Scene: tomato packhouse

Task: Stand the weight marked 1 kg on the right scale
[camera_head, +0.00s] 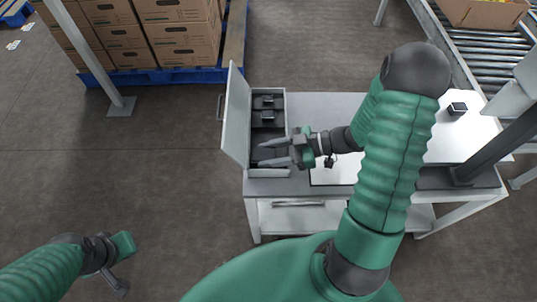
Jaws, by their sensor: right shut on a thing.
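My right gripper (272,153) reaches left into the front part of an open grey cabinet (282,174) on the table. Its fingers are shut on a dark thing between them, which looks like a weight (266,154); it is mostly hidden, and no marking can be read. Two more dark weights (266,101) (267,118) stand farther back in the cabinet. A white plate (334,174), partly under my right arm, and a white surface (465,139) at the right may be the scales; I cannot tell. My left gripper (122,267) is low at the left, away from the table.
The cabinet door (234,115) stands open on the left side. A small black block (457,108) sits on the white surface at the right. A dark post (493,150) rises near the table's right end. A roller conveyor (490,62) and stacked cartons (180,38) stand behind.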

